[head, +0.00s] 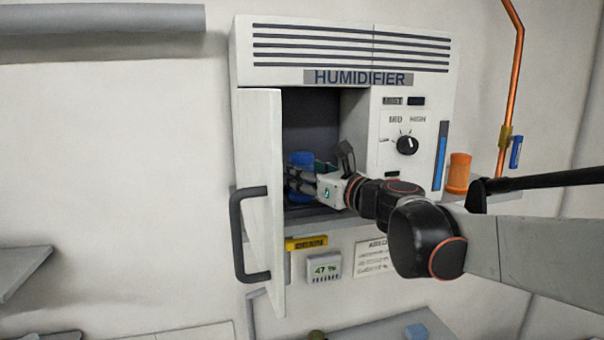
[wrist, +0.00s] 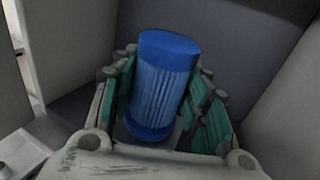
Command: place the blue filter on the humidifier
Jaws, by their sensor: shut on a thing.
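The humidifier (head: 340,55) is a white wall unit with its door (head: 262,200) swung open on the left. My gripper (head: 306,182) reaches into its open compartment. The blue filter (head: 300,158) is a blue ribbed cylinder between my fingers, inside the compartment. In the wrist view the blue filter (wrist: 165,88) stands nearly upright, tilted slightly, with green finger pads (wrist: 165,105) on both sides of it. My gripper is shut on it. The filter's underside is mostly hidden, so I cannot tell whether it touches the compartment floor.
The open door with its black handle (head: 238,235) stands left of my gripper. The control panel with a dial (head: 407,145) is to the right. An orange cylinder (head: 459,172) stands on a shelf farther right.

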